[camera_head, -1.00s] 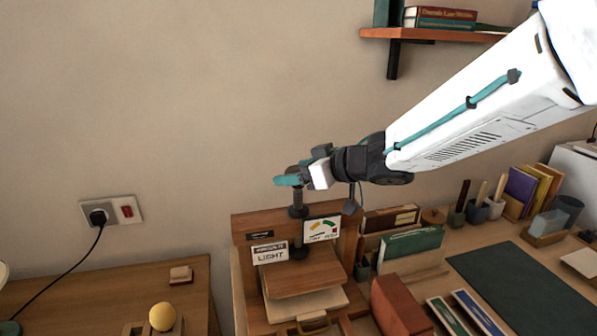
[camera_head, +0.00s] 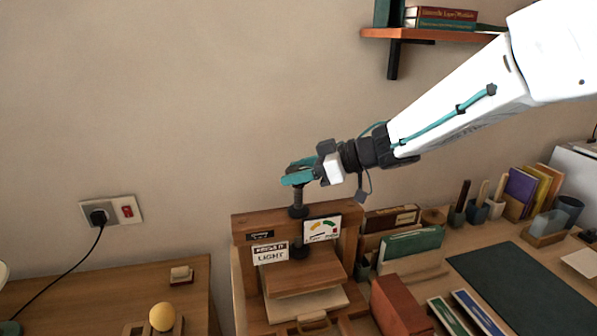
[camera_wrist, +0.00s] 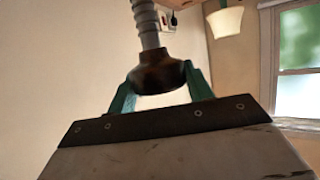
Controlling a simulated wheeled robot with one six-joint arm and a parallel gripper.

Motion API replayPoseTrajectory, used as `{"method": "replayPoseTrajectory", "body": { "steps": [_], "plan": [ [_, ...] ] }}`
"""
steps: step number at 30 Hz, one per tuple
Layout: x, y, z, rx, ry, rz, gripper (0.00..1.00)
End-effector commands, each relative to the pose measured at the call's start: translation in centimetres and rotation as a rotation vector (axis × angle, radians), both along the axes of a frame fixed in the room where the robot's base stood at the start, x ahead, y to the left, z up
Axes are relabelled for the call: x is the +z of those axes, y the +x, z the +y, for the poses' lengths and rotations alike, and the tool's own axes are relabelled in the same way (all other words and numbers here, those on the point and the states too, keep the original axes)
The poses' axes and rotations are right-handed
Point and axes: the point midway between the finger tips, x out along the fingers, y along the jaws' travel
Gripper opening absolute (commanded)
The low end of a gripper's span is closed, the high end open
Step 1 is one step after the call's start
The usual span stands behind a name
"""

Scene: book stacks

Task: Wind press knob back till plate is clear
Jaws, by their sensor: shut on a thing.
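The wooden book press (camera_head: 350,240) stands on the desk, with a dark screw (camera_head: 298,205) rising from its top beam. The press plate (camera_head: 312,274) lies inside the frame, just above a pale block or stack (camera_head: 310,303); I cannot tell if they touch. My gripper (camera_head: 299,176) is at the top of the screw, its teal fingers shut on the knob, which they mostly hide in the head view. In the wrist view, the dark brown knob (camera_wrist: 160,73) sits between my teal fingers (camera_wrist: 160,88), with the ribbed screw (camera_wrist: 146,25) beyond it.
A LIGHT sign (camera_head: 270,252) and a coloured gauge card (camera_head: 322,229) are on the press front. A green folder (camera_head: 410,243) and a red-brown box (camera_head: 400,305) stand close on its right.

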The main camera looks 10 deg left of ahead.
Motion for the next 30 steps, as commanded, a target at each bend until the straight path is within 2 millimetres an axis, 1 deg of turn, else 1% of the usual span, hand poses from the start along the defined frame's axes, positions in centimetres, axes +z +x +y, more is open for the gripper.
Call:
{"method": "replayPoseTrajectory", "body": {
  "steps": [1,21,30],
  "plan": [
    [-0.27,0.19,-0.1,0.043,-0.003,0.002,0.28],
    [-0.57,0.07,0.01,0.682,-0.004,0.008,0.28],
    [-0.63,-0.01,0.05,0.931,-0.005,0.009,0.29]
  ]
}}
